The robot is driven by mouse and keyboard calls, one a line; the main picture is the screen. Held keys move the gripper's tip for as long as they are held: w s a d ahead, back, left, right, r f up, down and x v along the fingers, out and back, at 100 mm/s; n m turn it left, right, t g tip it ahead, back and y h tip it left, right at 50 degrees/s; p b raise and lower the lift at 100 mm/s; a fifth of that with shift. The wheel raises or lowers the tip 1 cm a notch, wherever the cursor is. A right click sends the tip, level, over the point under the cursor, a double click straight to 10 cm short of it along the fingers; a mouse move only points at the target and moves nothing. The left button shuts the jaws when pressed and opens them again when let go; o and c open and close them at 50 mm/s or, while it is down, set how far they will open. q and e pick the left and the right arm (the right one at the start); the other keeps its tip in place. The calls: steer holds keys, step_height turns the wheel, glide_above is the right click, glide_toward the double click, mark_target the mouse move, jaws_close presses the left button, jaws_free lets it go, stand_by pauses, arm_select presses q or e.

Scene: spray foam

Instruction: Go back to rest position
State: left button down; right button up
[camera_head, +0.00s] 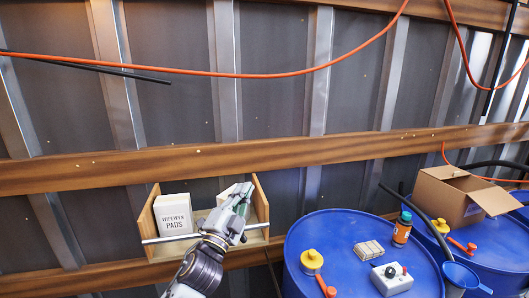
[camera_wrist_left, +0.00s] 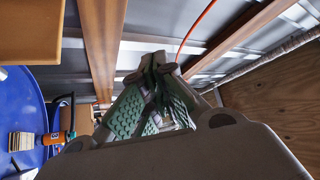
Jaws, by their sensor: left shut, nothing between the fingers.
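My left gripper (camera_head: 241,193) is at the small wooden wall shelf, in front of its right part in the head view. In the left wrist view the gripper's green-padded fingers (camera_wrist_left: 158,68) come together at the tips and hold nothing. On the shelf (camera_head: 149,214), a white box labelled "WIPEWPN PADS" (camera_head: 174,214) stands at the left. My right gripper is not in view.
An open cardboard box (camera_head: 459,197) is at the right. An orange cable (camera_head: 240,75) hangs across the wall.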

arm_select(q)
steer(key=s+a+f+n+g+y, duration=0.4)
steer(key=a+f+n, duration=0.2)
steer(key=f, duration=0.5)
steer(key=s+a+f+n+g+y, duration=0.35)
steer(key=a+f+n+y, duration=0.2)
steer(key=f, duration=0.55)
steer(key=s+a+f+n+g+h, duration=0.1)
steer(key=s+a+f+n+g, duration=0.1)
steer(key=s+f+g, duration=0.65)
steer(key=s+a+f+n+g, duration=0.1)
steer(key=s+a+f+g, duration=0.15)
steer(key=s+f, duration=1.05)
steer(key=f, duration=1.1)
steer(key=s+f, duration=0.2)
steer(key=f, duration=1.3)
steer(key=s+a+f, duration=0.3)
steer(key=s+f, duration=0.7)
steer(key=s, duration=0.1)
steer(key=s+a+f+g, duration=0.1)
steer(key=s+a+f, duration=0.2)
steer(key=s+f, duration=0.7)
steer(key=shift+s, duration=0.75)
